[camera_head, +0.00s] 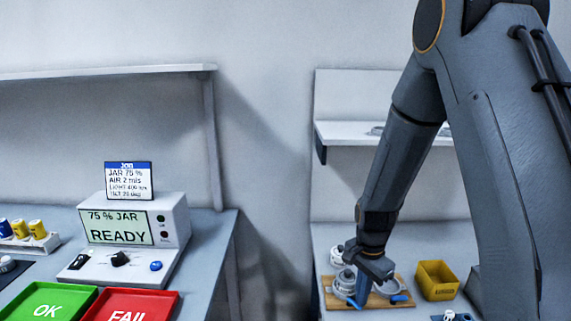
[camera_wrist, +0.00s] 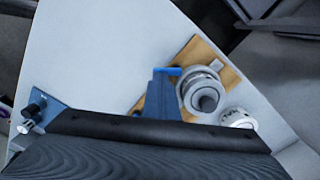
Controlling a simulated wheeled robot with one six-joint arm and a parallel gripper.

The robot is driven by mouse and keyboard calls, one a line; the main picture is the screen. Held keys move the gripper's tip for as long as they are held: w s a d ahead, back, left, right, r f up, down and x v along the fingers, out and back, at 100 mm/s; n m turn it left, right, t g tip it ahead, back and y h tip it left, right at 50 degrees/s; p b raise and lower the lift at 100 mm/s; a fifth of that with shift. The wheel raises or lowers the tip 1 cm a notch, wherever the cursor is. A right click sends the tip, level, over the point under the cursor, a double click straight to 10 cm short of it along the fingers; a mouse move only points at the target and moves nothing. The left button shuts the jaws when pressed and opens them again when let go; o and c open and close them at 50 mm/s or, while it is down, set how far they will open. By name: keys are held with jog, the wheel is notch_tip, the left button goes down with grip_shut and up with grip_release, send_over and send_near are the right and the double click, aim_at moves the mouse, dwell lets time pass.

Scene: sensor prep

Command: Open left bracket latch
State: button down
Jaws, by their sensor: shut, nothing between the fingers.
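A wooden board (camera_head: 328,299) on the right-hand bench carries metal ring-shaped brackets. The left bracket (camera_head: 344,281) has a blue latch lever (camera_head: 352,303) at its front. A second blue lever (camera_head: 401,298) lies at the board's right. In the wrist view, a round metal fitting with a dark top (camera_wrist: 203,90) stands on the board (camera_wrist: 188,52), with a blue lever (camera_wrist: 167,71) at its left. My gripper (camera_head: 364,288) is low over the board, between the brackets, shut and empty. In the wrist view its fingers (camera_wrist: 160,97) are close to the blue lever; contact is unclear.
A white knurled cylinder (camera_wrist: 238,118) stands beside the fitting. A yellow bin (camera_head: 436,281) stands right of the board. A shelf (camera_head: 370,133) hangs above. Left are a READY display unit (camera_head: 118,228), a green OK tray (camera_head: 47,303) and a red FAIL tray (camera_head: 132,305).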

jog(key=shift+w+d, duration=0.3)
jog(key=shift+w, duration=0.4)
dwell(0.6)
jog(key=shift+w+a+p, duration=0.2)
jog(key=shift+w+p, duration=0.2)
jog(key=shift+w, duration=0.4)
dwell(1.2)
jog(key=shift+r, duration=0.15)
jog(key=r+p, duration=0.1)
jog(key=r, duration=0.1)
jog(key=r+p, duration=0.1)
jog(key=p, duration=0.1)
jog(key=r+p, duration=0.1)
jog(key=r, duration=0.1)
jog(key=shift+s+a+r+p, duration=0.15)
jog(key=shift+s+r+p, duration=0.1)
jog(key=shift+r+p, duration=0.1)
dwell(0.4)
jog(key=s+r+n+b, duration=0.2)
jog(key=s+r+n, duration=0.1)
jog(key=s+n, duration=0.3)
jog(key=s+r+n+t+b, duration=0.1)
jog(key=s+r+n+b, duration=0.2)
jog(key=s+n, duration=0.3)
jog(key=shift+s+a+r, duration=0.4)
jog(key=shift+s+r, duration=0.05)
jog(key=shift+s, duration=2.3)
